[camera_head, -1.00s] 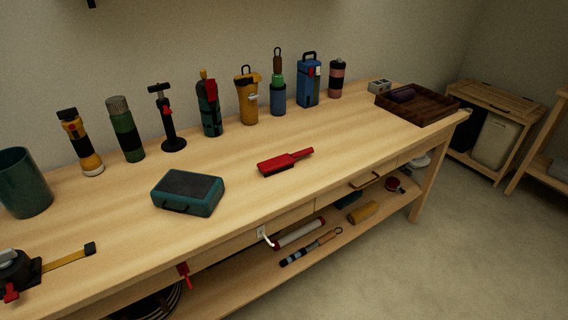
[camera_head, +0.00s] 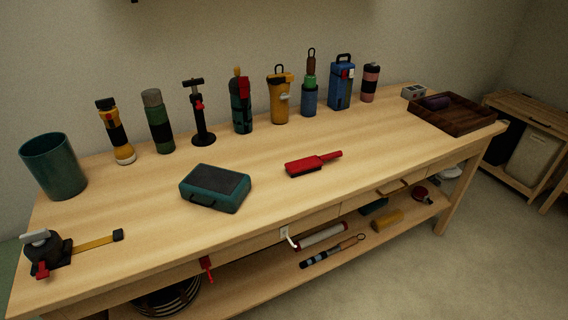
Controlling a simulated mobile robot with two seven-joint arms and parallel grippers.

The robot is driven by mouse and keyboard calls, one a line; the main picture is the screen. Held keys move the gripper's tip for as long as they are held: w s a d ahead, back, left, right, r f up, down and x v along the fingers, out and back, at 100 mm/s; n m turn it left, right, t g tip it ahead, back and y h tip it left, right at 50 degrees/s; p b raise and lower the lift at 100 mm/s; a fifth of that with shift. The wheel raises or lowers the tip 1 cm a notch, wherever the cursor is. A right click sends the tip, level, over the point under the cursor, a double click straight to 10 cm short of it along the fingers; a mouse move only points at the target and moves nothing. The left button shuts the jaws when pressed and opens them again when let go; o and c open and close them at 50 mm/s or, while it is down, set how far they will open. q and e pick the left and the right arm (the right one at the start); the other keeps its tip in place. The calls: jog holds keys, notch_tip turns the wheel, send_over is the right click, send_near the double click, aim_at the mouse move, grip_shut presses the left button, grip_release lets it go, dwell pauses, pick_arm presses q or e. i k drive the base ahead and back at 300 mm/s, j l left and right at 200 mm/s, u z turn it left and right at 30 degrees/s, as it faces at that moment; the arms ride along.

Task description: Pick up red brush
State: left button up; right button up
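The red brush (camera_head: 312,164) lies flat on the wooden workbench (camera_head: 270,212), right of the bench's middle. Its dark bristles face down, and its handle points to the right and slightly back. Clear bench top surrounds it. Neither of my grippers shows in the head view.
A teal case (camera_head: 215,188) lies left of the brush. Flashlights, flasks and a blue box (camera_head: 341,86) stand in a row along the back. A teal cup (camera_head: 54,166) and a clamp-like tool (camera_head: 47,252) are at the left. A wooden tray (camera_head: 451,113) sits at the right end.

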aim_at(316, 162)
jog(key=i+l+u, duration=0.1)
jog(key=l+u, duration=0.45)
jog(key=l, duration=0.15)
jog(key=i+l+u, duration=0.1)
jog(key=l+u, duration=0.15)
jog(key=l, duration=0.55)
jog(key=l+u, duration=0.2)
jog(key=l, duration=2.15)
jog(key=k, duration=0.05)
